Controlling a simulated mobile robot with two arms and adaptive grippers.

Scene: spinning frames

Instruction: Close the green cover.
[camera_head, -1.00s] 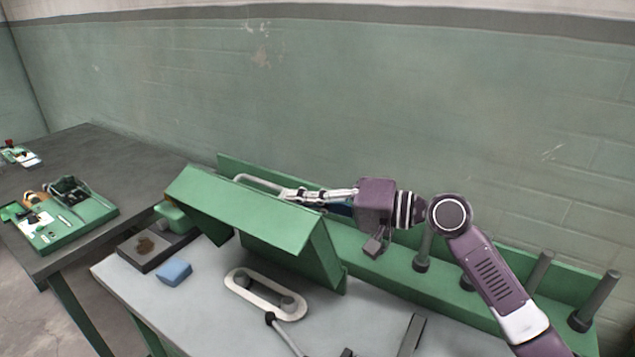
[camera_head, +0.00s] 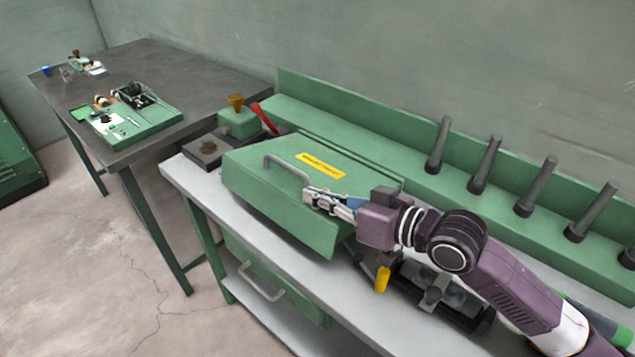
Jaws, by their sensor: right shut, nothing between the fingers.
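The green cover (camera_head: 250,184) is down over the machine on the light-topped bench. Its top face with a yellow label (camera_head: 320,165) is turned up, and its front face slopes toward the bench's front edge. A grey handle (camera_head: 287,166) stands on the cover. My right gripper (camera_head: 309,196) is shut and empty at the cover, just right of the handle; whether it touches the cover I cannot tell. My left gripper is not in view.
Several dark spindles (camera_head: 479,165) stand on the green rail behind the bench. A red lever (camera_head: 263,117) and a dark tray (camera_head: 206,149) are left of the cover. A dark table (camera_head: 190,76) with a green kit (camera_head: 150,122) stands at the left.

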